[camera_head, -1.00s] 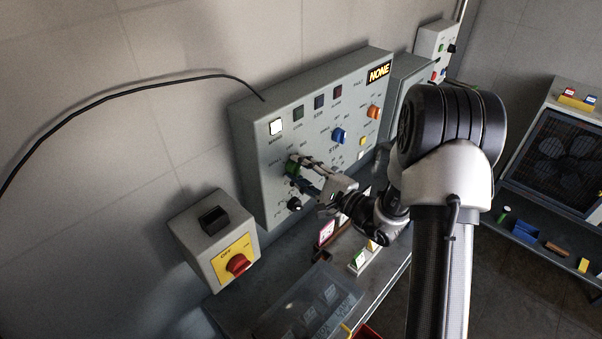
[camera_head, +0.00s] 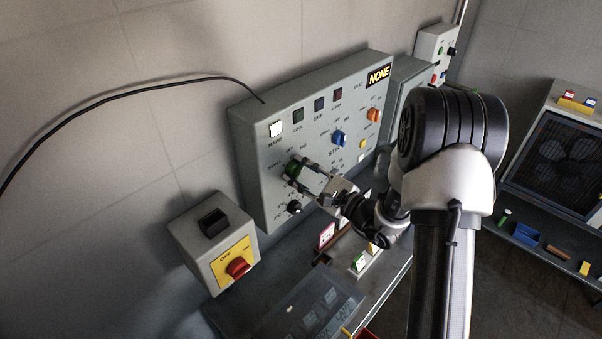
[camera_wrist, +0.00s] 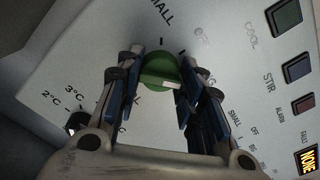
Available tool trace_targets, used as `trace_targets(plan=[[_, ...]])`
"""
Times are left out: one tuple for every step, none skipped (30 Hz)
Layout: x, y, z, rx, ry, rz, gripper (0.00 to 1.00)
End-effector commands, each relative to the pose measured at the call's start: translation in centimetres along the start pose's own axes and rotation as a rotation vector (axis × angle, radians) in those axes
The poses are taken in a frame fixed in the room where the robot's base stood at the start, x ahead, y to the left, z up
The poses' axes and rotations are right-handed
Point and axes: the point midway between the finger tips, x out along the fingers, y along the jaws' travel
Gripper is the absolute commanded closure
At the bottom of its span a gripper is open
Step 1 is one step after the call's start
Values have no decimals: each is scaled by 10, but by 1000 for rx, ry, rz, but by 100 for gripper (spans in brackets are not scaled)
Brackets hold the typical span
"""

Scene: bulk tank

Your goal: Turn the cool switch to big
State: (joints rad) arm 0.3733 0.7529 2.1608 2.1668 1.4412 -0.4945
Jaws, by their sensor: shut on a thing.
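The cool switch is a green round knob with a white pointer mark. It shows on the grey control panel in the head view (camera_head: 292,171) and between my fingers in the wrist view (camera_wrist: 160,72). Labels around it read SMALL, OFF and a partly hidden one that looks like BIG, to the right in the wrist view. The white mark lies at the knob's right side, toward that partly hidden label. My gripper (camera_wrist: 163,66) is shut on the knob, one finger on each side. The fingers hide part of the lettering.
The panel (camera_head: 250,130) also carries a blue knob (camera_head: 339,137), an orange knob (camera_head: 373,115), a black knob (camera_head: 294,207) just below the green one, and a display reading NONE (camera_head: 378,75). A box with a red switch (camera_head: 238,267) stands lower left.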

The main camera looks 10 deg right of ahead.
Motion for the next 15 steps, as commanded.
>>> trace_targets(plan=[[0,0,0,3,1,1,89],[0,0,0,3,1,1,89],[0,0,0,3,1,1,89],[0,0,0,3,1,1,89],[0,0,0,3,1,1,89],[0,0,0,3,1,1,89],[0,0,0,3,1,1,65],[0,0,0,2,1,1,63],[0,0,0,2,1,0,60],[0,0,0,2,1,0,58],[0,0,0,2,1,0,56],[0,0,0,1,1,0,53],[0,0,0,1,1,0,51],[0,0,0,1,1,0,49],[0,0,0,1,0,0,47]])
